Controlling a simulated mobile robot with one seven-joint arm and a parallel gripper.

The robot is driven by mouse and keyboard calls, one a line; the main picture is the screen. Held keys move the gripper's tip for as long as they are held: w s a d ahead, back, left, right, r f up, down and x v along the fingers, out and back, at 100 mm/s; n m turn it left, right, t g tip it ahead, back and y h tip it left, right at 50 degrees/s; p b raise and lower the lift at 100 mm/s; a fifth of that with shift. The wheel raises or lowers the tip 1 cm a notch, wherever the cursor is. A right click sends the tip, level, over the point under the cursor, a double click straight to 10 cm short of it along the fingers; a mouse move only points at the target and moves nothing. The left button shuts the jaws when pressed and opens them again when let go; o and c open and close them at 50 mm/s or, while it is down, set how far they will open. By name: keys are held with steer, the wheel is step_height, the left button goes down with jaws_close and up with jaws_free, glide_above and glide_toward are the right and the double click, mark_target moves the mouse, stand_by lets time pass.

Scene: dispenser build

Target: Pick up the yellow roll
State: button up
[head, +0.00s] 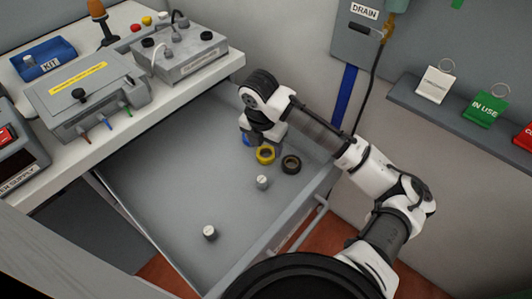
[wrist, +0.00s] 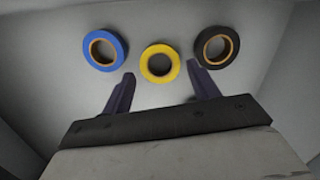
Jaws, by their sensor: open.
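The yellow roll (head: 265,155) lies flat in the grey drawer, near its far end. In the wrist view the yellow roll (wrist: 161,62) sits just beyond the gap between my fingertips, roughly centred. My gripper (wrist: 159,75) is open and empty, with one finger to each side of the gap.
A blue roll (wrist: 105,50) lies to the left of the yellow one, and a black roll (wrist: 217,47) to its right. Two small grey knobs (head: 262,182) (head: 210,232) stand in the drawer (head: 165,195). Its left part is clear. A white bench (head: 130,125) with devices overhangs it.

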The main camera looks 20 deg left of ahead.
mark_target(266, 155)
steer(key=shift+w+f, duration=0.2)
steer(key=shift+f, duration=1.2)
steer(key=c, duration=0.7)
steer(key=shift+r, duration=0.15)
